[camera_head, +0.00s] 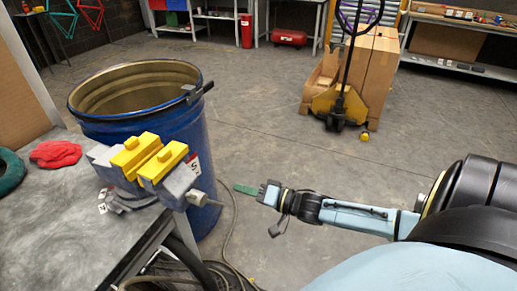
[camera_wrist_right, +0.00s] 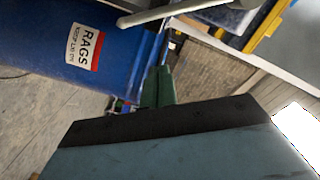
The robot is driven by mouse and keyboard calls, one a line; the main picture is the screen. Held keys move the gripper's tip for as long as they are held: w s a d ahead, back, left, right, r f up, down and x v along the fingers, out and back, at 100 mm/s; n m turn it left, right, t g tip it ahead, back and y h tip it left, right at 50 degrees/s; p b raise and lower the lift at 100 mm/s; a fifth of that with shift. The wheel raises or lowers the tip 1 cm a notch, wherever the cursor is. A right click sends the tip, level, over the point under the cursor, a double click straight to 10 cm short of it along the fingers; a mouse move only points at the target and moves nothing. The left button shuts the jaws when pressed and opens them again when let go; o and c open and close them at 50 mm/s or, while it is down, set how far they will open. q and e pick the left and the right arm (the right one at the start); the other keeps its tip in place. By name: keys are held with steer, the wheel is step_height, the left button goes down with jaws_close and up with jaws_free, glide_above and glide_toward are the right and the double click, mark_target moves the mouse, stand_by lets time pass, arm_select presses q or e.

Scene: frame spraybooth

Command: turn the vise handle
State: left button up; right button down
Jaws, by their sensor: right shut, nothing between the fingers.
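The vise (camera_head: 180,185) is grey with yellow jaw blocks and sits at the corner of the workbench on the left. Its thin grey handle (camera_head: 212,203) sticks out from the vise's right end, past the bench edge. In the wrist view a pale grey rod, which looks like the handle (camera_wrist_right: 170,12), crosses the top. My right gripper (camera_head: 243,189) has green fingers and points left toward the handle, with a small gap between them in the picture. Its fingers also show in the wrist view (camera_wrist_right: 158,86), closed together and empty. My left gripper is not in view.
A blue drum (camera_head: 205,130) stands right behind the vise; the wrist view shows its RAGS label. The workbench (camera_head: 50,225) also bears a red cloth (camera_head: 58,153). Cables lie on the floor below. A pallet jack (camera_head: 338,105) with boxes stands farther back. Floor between is clear.

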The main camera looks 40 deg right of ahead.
steer(key=a, duration=0.1)
steer(key=w+a+f, duration=0.1)
steer(key=a, duration=0.1)
steer(key=a+f, duration=0.1)
steer(key=shift+w+a+f, duration=0.15)
steer(key=shift+w+a, duration=0.05)
steer(key=shift+w, duration=0.1)
steer(key=shift+s+a+f+m, duration=0.15)
steer(key=shift+a+f+m, duration=0.1)
steer(key=shift+m, duration=0.05)
